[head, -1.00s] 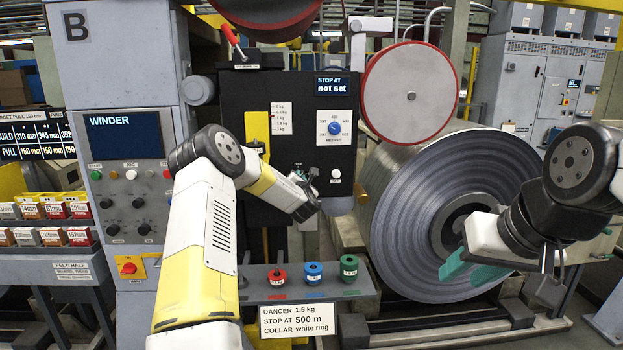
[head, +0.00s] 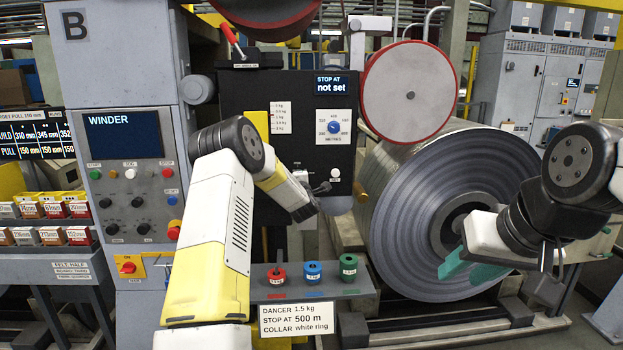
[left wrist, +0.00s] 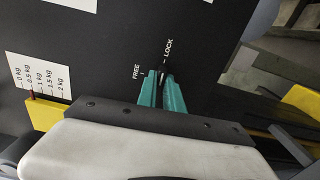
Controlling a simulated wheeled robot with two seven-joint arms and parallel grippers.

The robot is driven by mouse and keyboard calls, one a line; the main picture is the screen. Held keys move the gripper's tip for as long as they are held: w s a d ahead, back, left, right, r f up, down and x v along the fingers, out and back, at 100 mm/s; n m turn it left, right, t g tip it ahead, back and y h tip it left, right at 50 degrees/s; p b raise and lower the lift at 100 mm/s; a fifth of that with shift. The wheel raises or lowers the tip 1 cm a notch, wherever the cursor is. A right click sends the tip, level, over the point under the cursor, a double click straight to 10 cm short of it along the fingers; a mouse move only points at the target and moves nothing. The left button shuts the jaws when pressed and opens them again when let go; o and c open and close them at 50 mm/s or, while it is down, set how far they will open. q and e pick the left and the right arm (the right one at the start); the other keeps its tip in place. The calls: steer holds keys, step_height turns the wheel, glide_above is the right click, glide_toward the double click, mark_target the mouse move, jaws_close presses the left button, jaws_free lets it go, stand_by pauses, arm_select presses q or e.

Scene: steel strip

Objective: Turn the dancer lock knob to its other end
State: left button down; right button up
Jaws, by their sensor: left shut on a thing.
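The dancer lock knob (left wrist: 163,71) is a small dark piece on the black panel, seen in the left wrist view between the printed words FREE and LOCK. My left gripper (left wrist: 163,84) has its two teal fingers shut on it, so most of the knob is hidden. Its visible tip is close to the LOCK mark; its exact angle is hard to tell. In the head view my left wrist covers the fingers and the knob. My right gripper (head: 470,268) is open and empty in front of the steel coil.
The black panel (head: 265,92) carries a metres dial (head: 334,127) and a white button (head: 335,173). A yellow dancer scale pointer (left wrist: 42,115) shows in the left wrist view. Red, blue and green collars (head: 313,272) stand on a shelf below. The big steel coil (head: 400,215) fills the right.

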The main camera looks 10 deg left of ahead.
arm_select(q)
steer(key=shift+f+m, duration=0.15)
steer(key=shift+m, duration=0.25)
steer(key=c, duration=1.5)
jaws_free()
steer(key=shift+v, duration=3.95)
